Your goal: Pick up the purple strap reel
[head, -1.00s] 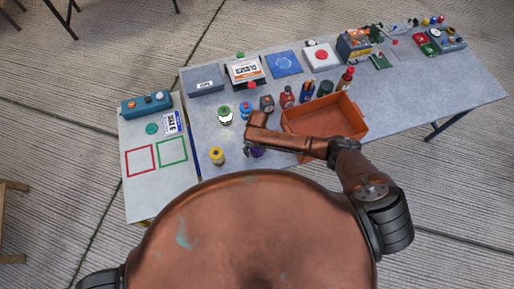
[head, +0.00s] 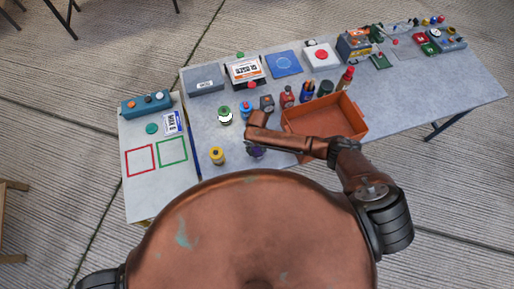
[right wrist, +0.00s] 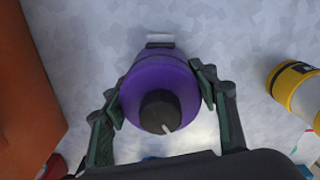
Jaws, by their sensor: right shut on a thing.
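The purple strap reel (right wrist: 160,75), with a dark knob on its end, fills the middle of the right wrist view. My right gripper (right wrist: 158,90) has one finger on each side of it and is shut on it. In the head view the reel (head: 257,152) shows as a small purple patch at the near side of the grey table, partly hidden by my right gripper (head: 254,146) and forearm. I cannot tell whether it touches the table. My left gripper is not in view.
An orange tray (head: 349,133) stands right of the reel. Bottles and boxes line the back. The side table (head: 143,190) with red and green outlines has free room.

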